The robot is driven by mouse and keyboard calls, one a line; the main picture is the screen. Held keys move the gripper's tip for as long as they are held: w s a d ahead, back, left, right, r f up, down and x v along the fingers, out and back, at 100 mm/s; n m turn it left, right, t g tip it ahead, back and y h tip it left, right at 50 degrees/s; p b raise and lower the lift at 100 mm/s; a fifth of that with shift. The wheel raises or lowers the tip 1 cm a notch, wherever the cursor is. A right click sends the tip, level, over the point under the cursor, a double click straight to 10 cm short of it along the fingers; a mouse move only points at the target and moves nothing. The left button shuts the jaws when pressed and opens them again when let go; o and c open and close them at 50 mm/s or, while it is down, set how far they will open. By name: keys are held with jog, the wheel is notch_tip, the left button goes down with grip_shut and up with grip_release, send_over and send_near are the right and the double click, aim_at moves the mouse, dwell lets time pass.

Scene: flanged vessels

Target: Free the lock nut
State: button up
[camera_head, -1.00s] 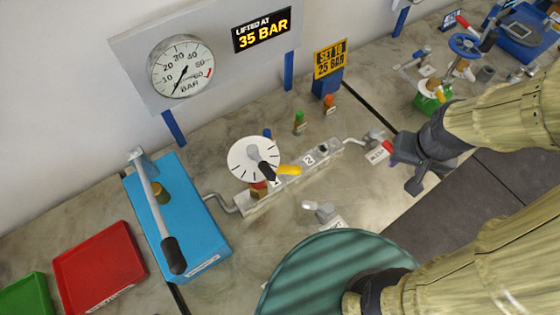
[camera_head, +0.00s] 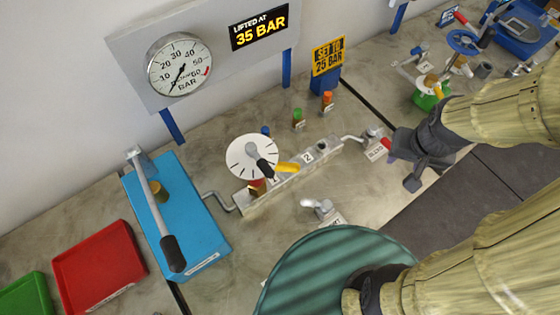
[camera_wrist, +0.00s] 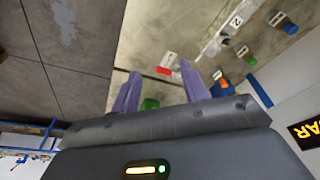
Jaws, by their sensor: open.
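A white round dial (camera_head: 241,166) with black tick marks, a black-handled lever (camera_head: 262,167) and a yellow lever (camera_head: 287,167) stands over a grey manifold block (camera_head: 310,166). A small red-topped brass part (camera_head: 257,187) shows beneath the dial. I cannot clearly tell which part is the lock nut. My gripper (camera_head: 398,165) is to the right of the block, near the bleed label (camera_head: 376,151) and its red handle. In the wrist view my gripper (camera_wrist: 160,82) has its two fingers apart, with nothing between them. The red handle (camera_wrist: 163,70) shows beyond the fingertips.
A gauge (camera_head: 180,64) and a sign reading 35 BAR (camera_head: 259,27) are on a panel behind. A blue pump box (camera_head: 190,215) with a long lever, a red tray (camera_head: 99,266) and a green tray (camera_head: 26,295) are left. A green ribbed disc (camera_head: 325,275) is in front.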

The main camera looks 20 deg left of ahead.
jog(key=a+r+m+g+y+p, duration=0.2)
jog(key=a+r+m, duration=0.1)
jog(key=a+m, duration=0.4)
jog(key=a+r+m+g+y+p, duration=0.2)
jog(key=a+r+m, duration=0.2)
jog(key=a+m, duration=0.4)
jog(key=shift+a+r+m+g+p, duration=0.3)
jog(key=shift+a+p, duration=0.1)
jog(key=b, duration=0.1)
send_near(278, 167)
notch_tip(278, 167, down, 8)
jog(key=d, duration=0.2)
jog(key=shift+w, duration=0.3)
jog(key=shift+f, duration=0.1)
